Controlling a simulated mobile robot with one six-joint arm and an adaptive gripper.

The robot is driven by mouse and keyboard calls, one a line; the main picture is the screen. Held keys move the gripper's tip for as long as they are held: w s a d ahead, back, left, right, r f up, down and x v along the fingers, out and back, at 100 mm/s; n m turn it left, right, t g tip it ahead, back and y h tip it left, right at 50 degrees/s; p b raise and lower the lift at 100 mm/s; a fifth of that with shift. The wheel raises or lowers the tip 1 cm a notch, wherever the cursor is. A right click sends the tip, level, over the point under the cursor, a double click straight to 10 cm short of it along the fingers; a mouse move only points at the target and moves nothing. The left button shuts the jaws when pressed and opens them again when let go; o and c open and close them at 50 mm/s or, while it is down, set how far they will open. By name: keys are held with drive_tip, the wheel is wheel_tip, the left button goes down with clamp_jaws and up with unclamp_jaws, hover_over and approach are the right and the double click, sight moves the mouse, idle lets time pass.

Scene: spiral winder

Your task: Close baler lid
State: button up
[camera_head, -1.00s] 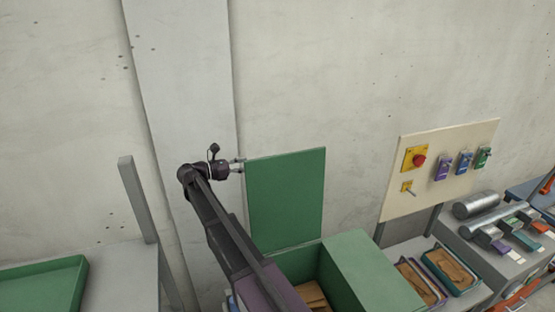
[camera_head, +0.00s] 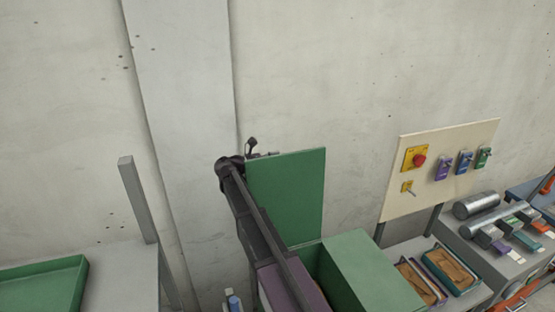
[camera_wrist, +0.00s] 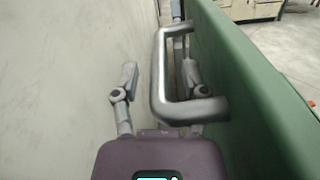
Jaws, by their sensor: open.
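The green baler lid (camera_head: 288,200) stands upright, open, above the green baler box (camera_head: 372,272) in the head view. In the wrist view the lid (camera_wrist: 245,85) fills the right side, with a grey bar handle (camera_wrist: 160,75) on its wall-facing side. My gripper (camera_wrist: 157,82) is open, with one finger on each side of the handle bar. I cannot tell whether either finger touches it. In the head view my gripper is mostly hidden behind the lid's upper left edge. My arm covers part of the box's opening.
The concrete wall (camera_head: 350,90) is close behind the lid, leaving a narrow gap. A control panel (camera_head: 436,170) with a red button is to the right. Trays (camera_head: 451,270) and a grey bench (camera_head: 500,245) stand at right. A green tray (camera_head: 45,285) lies at left.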

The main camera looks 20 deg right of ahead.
idle(0.3)
clamp_jaws()
drive_tip(key=shift+s+d, duration=0.15)
drive_tip(key=shift+s, duration=0.05)
